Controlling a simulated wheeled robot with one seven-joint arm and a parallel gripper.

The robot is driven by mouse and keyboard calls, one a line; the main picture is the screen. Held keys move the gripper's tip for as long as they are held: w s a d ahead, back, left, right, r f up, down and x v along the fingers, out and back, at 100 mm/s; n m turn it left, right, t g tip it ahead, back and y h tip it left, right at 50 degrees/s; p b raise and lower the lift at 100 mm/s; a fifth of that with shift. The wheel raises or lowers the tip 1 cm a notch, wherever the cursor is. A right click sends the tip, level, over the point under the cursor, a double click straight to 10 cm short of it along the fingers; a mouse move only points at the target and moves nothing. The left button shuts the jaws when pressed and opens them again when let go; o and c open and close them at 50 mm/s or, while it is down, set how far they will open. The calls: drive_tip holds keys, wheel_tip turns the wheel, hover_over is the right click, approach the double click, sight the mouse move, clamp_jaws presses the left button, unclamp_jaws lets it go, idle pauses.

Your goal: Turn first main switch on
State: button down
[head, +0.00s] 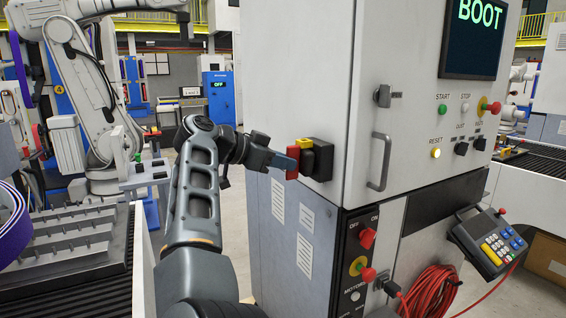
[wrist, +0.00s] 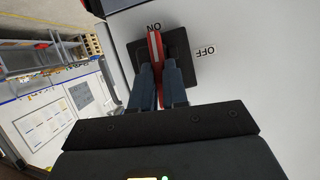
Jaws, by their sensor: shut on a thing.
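The main switch has a red handle (head: 293,160) on a black mount (head: 320,160) on the side wall of the white cabinet. My gripper (head: 285,162) reaches it from the left in the head view. In the wrist view my gripper (wrist: 157,70) is shut on the red handle (wrist: 154,47), one dark finger on each side. The handle's end lines up with the ON label (wrist: 153,28), which appears upside down. The OFF label (wrist: 205,51) lies to the right, away from the handle.
The cabinet front has a screen (head: 478,35) reading BOOT, a door handle (head: 379,162), a lit reset button (head: 436,153) and a lower red rotary switch (head: 367,238). A keypad panel (head: 492,243) juts out at the right. A ribbed tray (head: 75,245) stands left of my arm.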

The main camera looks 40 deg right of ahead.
drive_tip(key=shift+d+n, duration=0.2)
drive_tip(key=shift+n, duration=0.1)
drive_tip(key=shift+g, duration=0.4)
drive_tip(key=c, duration=1.1)
unclamp_jaws()
drive_tip(key=shift+c, duration=0.2)
drive_tip(key=shift+a, duration=0.1)
drive_tip(key=b+v, duration=0.2)
drive_tip(key=v, duration=0.5)
drive_tip(key=shift+a+r, duration=0.2)
drive_tip(key=shift+w, duration=0.1)
